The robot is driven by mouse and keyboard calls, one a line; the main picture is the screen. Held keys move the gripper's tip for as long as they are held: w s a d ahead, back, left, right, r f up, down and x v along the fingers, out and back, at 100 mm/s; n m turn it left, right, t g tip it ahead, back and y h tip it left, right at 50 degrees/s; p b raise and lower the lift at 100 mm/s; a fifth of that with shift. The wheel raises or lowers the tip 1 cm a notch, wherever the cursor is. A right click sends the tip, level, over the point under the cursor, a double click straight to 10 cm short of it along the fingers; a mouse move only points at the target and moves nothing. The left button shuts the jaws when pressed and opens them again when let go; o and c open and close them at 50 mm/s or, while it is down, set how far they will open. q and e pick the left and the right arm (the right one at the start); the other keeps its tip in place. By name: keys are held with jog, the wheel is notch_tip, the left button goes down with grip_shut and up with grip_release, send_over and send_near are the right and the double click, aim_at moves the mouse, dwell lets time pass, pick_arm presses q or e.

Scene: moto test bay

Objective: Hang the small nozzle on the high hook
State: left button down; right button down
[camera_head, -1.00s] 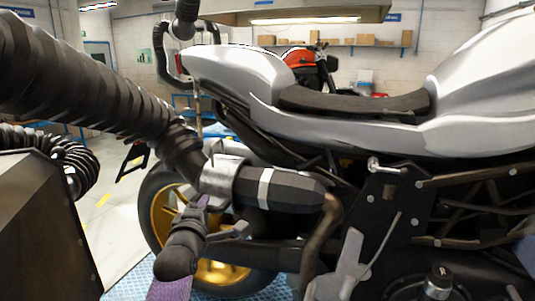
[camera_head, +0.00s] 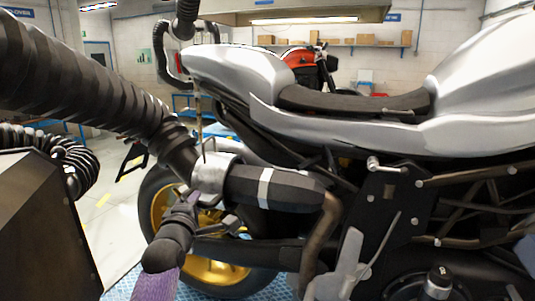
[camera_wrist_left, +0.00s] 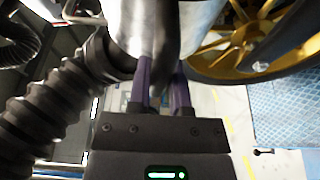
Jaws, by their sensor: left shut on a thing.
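The small nozzle (camera_head: 210,169) is a silver-grey metal sleeve on the end of a thick black ribbed hose (camera_head: 110,95). In the head view it overlaps the left end of the motorcycle's dark exhaust silencer (camera_head: 285,188); I cannot tell how far it still encloses it. My left gripper (camera_head: 194,199) is below the nozzle with its purple fingers shut on it. The left wrist view also shows the nozzle (camera_wrist_left: 150,22) and the purple fingers (camera_wrist_left: 163,85) around a dark grey part under it. I cannot make out the high hook for certain. My right gripper is not in view.
The silver motorcycle (camera_head: 340,130) fills the right side, its gold wheel (camera_head: 213,270) behind my left gripper. A dark box (camera_head: 45,230) stands at the left with a hose coil beside it. Another black hose (camera_head: 163,65) hangs behind. Open floor (camera_head: 105,205) shows between.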

aim_at(182, 198)
pick_arm(q)
jog(key=shift+w+a+b, duration=0.3)
jog(key=shift+a+b, duration=0.15)
jog(key=shift+a, duration=0.35)
jog(key=shift+w+a+b, duration=0.25)
jog(key=shift+a+b, duration=0.15)
jog(key=shift+a, duration=0.4)
jog(key=shift+r, duration=0.1)
jog(key=w+a+b, duration=0.2)
jog(key=a+b, duration=0.4)
jog(key=shift+w+a, duration=0.2)
dwell(0.5)
jog(key=shift+r, duration=0.1)
